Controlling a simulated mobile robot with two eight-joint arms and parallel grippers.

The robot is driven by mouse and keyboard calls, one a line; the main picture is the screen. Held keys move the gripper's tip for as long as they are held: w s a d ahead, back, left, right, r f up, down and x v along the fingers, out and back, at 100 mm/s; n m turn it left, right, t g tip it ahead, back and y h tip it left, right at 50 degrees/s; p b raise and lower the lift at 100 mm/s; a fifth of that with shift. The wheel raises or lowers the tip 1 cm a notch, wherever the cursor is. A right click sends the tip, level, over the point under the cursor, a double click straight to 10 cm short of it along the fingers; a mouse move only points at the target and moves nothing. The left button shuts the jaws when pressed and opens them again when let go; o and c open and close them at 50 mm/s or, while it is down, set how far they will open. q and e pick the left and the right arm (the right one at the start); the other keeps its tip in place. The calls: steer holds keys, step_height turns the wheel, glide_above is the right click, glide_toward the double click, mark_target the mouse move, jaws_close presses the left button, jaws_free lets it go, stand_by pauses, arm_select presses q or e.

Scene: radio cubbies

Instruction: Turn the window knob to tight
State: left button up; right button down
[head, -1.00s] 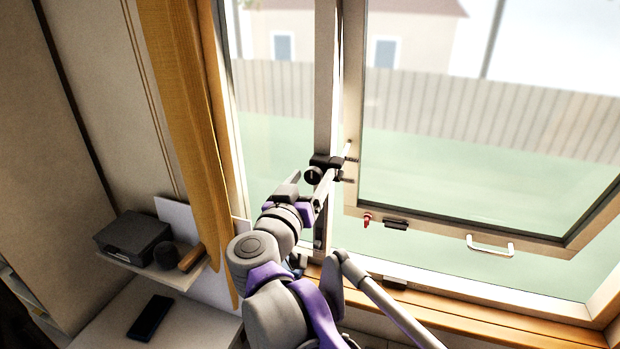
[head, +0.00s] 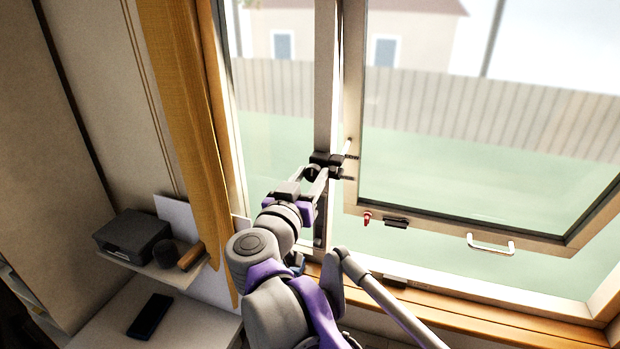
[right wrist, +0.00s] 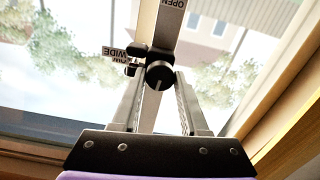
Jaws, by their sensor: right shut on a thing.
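The window knob (right wrist: 160,75) is a small black round knob on a grey metal bar (right wrist: 150,113). A light line on its face points down in the right wrist view. In the head view the knob (head: 312,173) shows small on a black bracket by the window post. My right gripper (head: 314,176) has its two fingers on either side of it. In the right wrist view the fingertips of my right gripper (right wrist: 158,78) are shut on the knob. A label reading OPEN (right wrist: 173,3) and one reading WIDE (right wrist: 122,52) appear upside down. My left gripper is out of view.
The window sash (head: 450,226) stands tilted open, with a white handle (head: 490,244) and a small red part (head: 367,218). A yellow curtain (head: 190,130) hangs left of the frame. A shelf with a dark box (head: 133,236) is at lower left.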

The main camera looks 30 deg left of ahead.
steer(key=m, duration=0.3)
steer(key=shift+b, duration=0.35)
steer(key=m, duration=0.5)
steer(key=shift+d, duration=0.1)
steer(key=m, duration=0.4)
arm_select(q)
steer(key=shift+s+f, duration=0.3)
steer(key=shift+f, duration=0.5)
arm_select(e)
steer(key=m, duration=0.4)
steer(key=shift+m, duration=0.5)
steer(key=shift+c, duration=2.1)
jaws_free()
steer(key=shift+f, duration=0.1)
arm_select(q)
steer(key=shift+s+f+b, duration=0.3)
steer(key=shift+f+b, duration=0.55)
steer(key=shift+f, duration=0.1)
arm_select(e)
steer(key=v, duration=1)
steer(key=shift+s+d, duration=0.2)
steer(key=shift+s, duration=0.15)
